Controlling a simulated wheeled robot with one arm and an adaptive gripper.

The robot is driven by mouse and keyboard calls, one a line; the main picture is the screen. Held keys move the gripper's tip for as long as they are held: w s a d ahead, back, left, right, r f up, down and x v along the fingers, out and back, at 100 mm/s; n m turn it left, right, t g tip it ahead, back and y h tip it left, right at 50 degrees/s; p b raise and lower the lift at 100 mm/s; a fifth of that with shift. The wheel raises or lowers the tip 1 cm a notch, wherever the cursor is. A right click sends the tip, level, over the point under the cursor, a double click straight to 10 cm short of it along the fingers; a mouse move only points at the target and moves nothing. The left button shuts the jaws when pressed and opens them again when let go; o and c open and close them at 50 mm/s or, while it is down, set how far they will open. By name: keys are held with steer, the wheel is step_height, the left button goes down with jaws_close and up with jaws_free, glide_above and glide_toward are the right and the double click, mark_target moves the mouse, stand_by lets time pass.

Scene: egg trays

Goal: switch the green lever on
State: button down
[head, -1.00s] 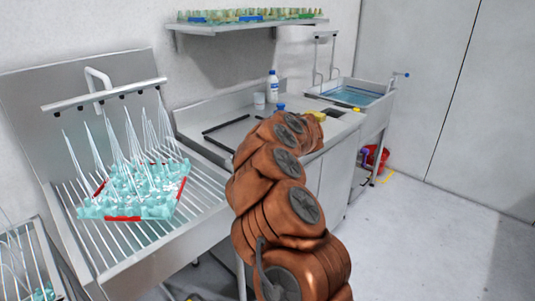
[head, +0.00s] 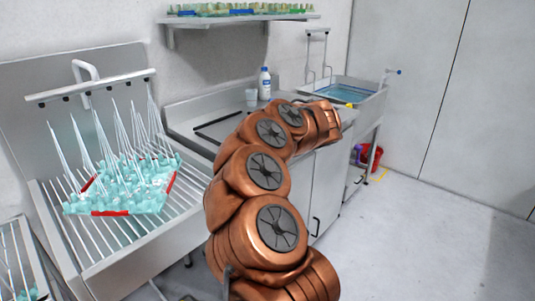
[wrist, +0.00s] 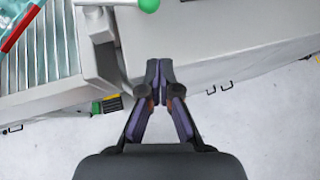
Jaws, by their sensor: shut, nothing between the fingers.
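The green lever's round knob (wrist: 148,5) is at the top edge of the wrist view, at the end of a pale metal bar (wrist: 110,3). Part of the lever is cut off by the frame edge. My gripper (wrist: 159,68) is shut and empty, below the knob in that view and apart from it. In the head view my copper arm reaches toward the counter's right end; I cannot make out the gripper or the lever there.
A rack (head: 112,213) holding teal items with a red-edged tray stands left. A steel counter (head: 200,112) with a white bottle (head: 264,83) lies behind my arm. A water-filled sink (head: 345,91) and red bucket (head: 374,155) are right. Floor at right is clear.

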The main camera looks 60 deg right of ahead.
steer(key=shift+v, duration=2.15)
steer(key=shift+d, duration=0.2)
